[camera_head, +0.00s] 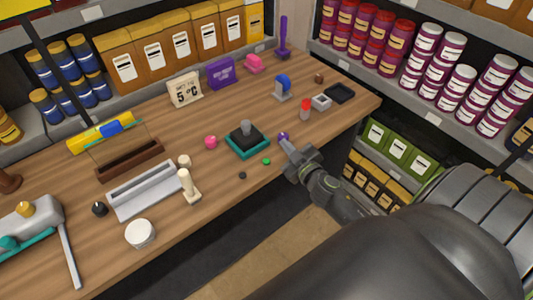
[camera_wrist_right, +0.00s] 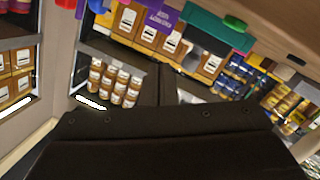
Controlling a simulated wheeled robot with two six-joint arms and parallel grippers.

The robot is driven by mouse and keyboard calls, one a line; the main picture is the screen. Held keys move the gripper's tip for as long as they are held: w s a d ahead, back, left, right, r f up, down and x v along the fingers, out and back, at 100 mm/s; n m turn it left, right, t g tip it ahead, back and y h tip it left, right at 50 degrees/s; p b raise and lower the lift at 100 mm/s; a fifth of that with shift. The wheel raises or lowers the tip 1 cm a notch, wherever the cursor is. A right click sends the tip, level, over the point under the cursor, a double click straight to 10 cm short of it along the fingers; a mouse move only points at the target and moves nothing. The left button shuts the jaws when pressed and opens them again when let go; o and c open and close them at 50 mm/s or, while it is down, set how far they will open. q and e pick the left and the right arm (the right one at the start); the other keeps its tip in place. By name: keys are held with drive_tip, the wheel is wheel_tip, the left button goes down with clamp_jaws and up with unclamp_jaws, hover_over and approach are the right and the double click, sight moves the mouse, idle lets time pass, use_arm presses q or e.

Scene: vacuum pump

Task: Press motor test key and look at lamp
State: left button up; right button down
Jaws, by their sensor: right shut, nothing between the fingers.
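My right gripper (camera_head: 288,147) is shut and empty at the right front edge of the wooden bench. Its tip is close to a small purple round piece (camera_head: 283,136); I cannot tell whether they touch. In the right wrist view its dark jaws (camera_wrist_right: 168,78) are together. A small green round piece (camera_head: 266,161) and a dark round piece (camera_head: 242,175) lie left of the gripper. No label shows which is the motor test key or the lamp. A teal-based dark block with a grey knob (camera_head: 247,139) stands behind them. My left gripper is out of view.
A red-topped white piece (camera_head: 305,109) and a blue-topped stand (camera_head: 282,88) stand behind the gripper. A cream upright piece (camera_head: 188,187), a grey tray (camera_head: 147,190) and a white round tub (camera_head: 140,234) are further left. Stocked shelves (camera_head: 430,115) stand right of the bench.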

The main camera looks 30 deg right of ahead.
drive_tip(key=w+a+r+n+g+y+p, duration=0.35)
drive_tip(key=a+r+n+g+y, duration=0.35)
drive_tip(key=n+y, duration=0.5)
drive_tip(key=d+g+h, duration=0.1)
drive_tip(key=d+f+n+g+h, duration=0.1)
drive_tip(key=d+g+h, duration=0.1)
drive_tip(key=shift+s+d+f+n+h, duration=0.1)
drive_tip(key=shift+s+f+n+h, duration=0.1)
drive_tip(key=shift+n+h, duration=0.1)
drive_tip(key=shift+f, duration=0.15)
drive_tip(key=b, duration=0.7)
hover_over(270, 161)
wheel_tip(270, 161, down, 7)
drive_tip(key=shift+f+b, duration=0.45)
drive_tip(key=shift+f, duration=0.35)
drive_tip(key=shift+f, duration=0.15)
idle(0.3)
